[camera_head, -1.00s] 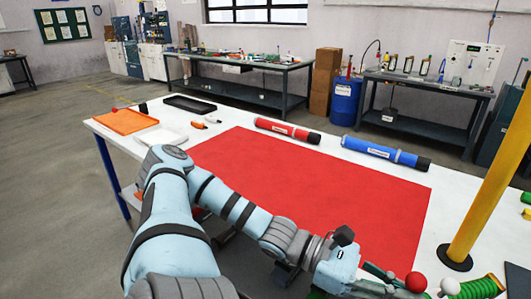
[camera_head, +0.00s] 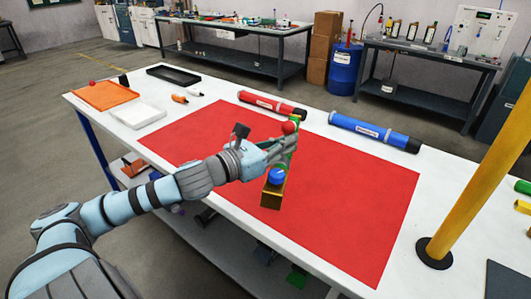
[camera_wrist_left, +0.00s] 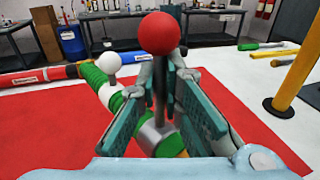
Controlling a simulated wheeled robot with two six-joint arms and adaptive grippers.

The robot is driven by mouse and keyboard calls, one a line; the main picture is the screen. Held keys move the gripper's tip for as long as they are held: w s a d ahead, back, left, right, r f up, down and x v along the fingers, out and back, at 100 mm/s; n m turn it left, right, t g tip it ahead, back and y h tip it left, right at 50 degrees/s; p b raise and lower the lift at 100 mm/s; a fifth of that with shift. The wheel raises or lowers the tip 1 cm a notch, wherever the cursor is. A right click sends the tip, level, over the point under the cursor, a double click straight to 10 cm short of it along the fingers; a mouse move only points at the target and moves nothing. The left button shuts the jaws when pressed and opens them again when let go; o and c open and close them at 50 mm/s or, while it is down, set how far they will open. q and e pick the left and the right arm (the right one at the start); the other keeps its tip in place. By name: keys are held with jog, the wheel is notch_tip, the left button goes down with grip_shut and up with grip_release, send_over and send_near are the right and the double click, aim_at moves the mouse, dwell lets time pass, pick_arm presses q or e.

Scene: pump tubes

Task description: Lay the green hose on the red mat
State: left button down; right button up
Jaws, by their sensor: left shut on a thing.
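The red mat (camera_head: 340,210) lies flat on the white table. My left gripper (camera_head: 284,146) is over the mat and shut on the green hose (camera_head: 292,155). A red ball (camera_head: 289,127) on a stalk shows at the fingertips. In the wrist view, the hose's ribbed green part (camera_wrist_left: 92,78) extends to the left of the fingers (camera_wrist_left: 165,95). A white ball (camera_wrist_left: 107,58) sits beside it. A brass-coloured block (camera_head: 271,196) with a blue knob (camera_head: 277,176) shows at the near end, over the mat. Whether it touches the mat I cannot tell. My right gripper is out of view.
A red tube (camera_head: 272,105) and a blue tube (camera_head: 375,132) lie along the mat's far side. A yellow post (camera_head: 470,165) stands at the right. Orange (camera_head: 104,97), white (camera_head: 138,116) and black (camera_head: 187,78) trays sit at the far left. The mat's right part is clear.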

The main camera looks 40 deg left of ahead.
pick_arm(q)
jog(key=w+a+r+n+g+y+p, duration=0.2)
jog(key=w+a+r+n+g+y, duration=0.15)
jog(key=a+n+y, duration=0.45)
jog(key=w+a+r+n+g+y+p, duration=0.1)
jog(key=w+a+r+n+g+y, duration=0.3)
jog(key=y, duration=0.6)
jog(key=shift+n+t+y, duration=0.4)
jog(key=shift+n+t, duration=0.35)
jog(key=shift+n, duration=0.05)
jog(key=f+b, duration=0.2)
jog(key=f, duration=0.4)
jog(key=f+b, duration=0.3)
jog(key=f, duration=0.4)
jog(key=d+f+b, duration=0.1)
jog(key=f+b, duration=0.2)
jog(key=f, duration=0.3)
jog(key=shift+s+d+f, duration=0.1)
jog(key=shift+s+f, duration=0.2)
jog(key=shift+f, duration=0.05)
jog(key=c, duration=1.8)
grip_release()
jog(key=shift+o, duration=0.5)
jog(key=shift+r, duration=0.1)
jog(key=shift+d, duration=0.1)
